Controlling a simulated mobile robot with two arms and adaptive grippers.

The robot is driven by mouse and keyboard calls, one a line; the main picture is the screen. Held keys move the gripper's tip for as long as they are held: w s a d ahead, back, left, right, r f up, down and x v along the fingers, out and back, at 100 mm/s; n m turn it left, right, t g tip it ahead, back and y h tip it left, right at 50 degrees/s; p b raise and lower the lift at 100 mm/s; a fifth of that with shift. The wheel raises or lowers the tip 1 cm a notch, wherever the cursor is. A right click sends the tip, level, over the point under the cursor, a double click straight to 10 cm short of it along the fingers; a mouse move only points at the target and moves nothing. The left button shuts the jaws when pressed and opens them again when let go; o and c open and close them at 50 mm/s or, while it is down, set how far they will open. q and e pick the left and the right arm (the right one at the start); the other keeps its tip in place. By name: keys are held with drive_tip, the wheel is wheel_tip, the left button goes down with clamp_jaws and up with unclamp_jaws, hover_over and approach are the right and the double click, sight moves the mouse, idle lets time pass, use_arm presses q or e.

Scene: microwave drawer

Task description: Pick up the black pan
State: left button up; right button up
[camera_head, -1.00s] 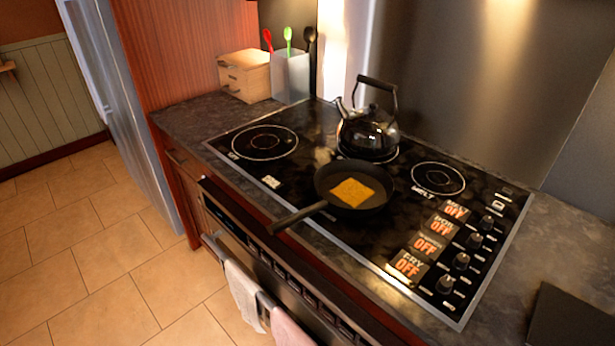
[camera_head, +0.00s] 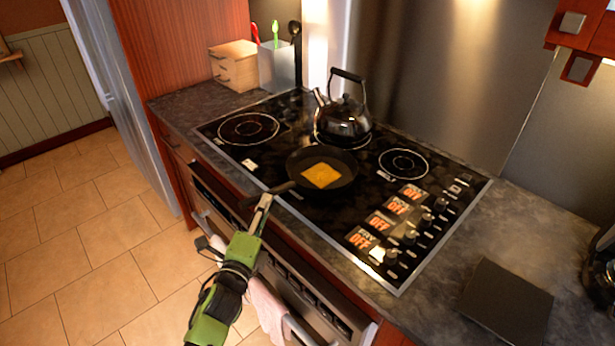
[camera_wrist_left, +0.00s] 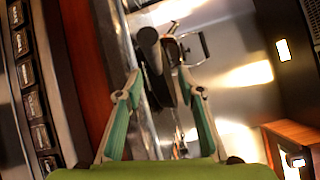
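The black pan (camera_head: 346,166) sits on the front middle of the stovetop, with a flat yellow square of food (camera_head: 320,175) in it. Its handle points to the lower left, past the stove's front edge. My left gripper (camera_head: 264,202) is at the front edge of the counter, close by the handle. In the left wrist view the left gripper (camera_wrist_left: 161,76) is open, its two green-sided fingers spread. The end of the pan handle (camera_wrist_left: 149,40) shows near the fingertips; I cannot tell whether it lies between them. My right gripper is not in view.
A kettle (camera_head: 344,118) stands on the burner just behind the pan. Knobs with "OFF" labels (camera_head: 380,222) are at the right of the stovetop. A dark flat board (camera_head: 506,302) lies on the right counter. Towels (camera_head: 268,305) hang on the oven front below my arm.

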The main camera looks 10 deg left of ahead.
sight(271, 190)
use_arm(q)
drive_tip(key=shift+w+d+f+p, duration=0.15)
drive_tip(key=shift+w+p, duration=0.1)
drive_tip(key=shift+w, duration=1)
drive_tip(key=shift+w+a+f+p, duration=0.15)
drive_tip(key=shift+w+p, duration=0.1)
drive_tip(key=shift+w, duration=1)
drive_tip(key=shift+w+d+f+p, duration=0.15)
drive_tip(key=shift+w+p, duration=0.1)
drive_tip(key=shift+w, duration=1)
clamp_jaws()
drive_tip(key=shift+r, duration=0.25)
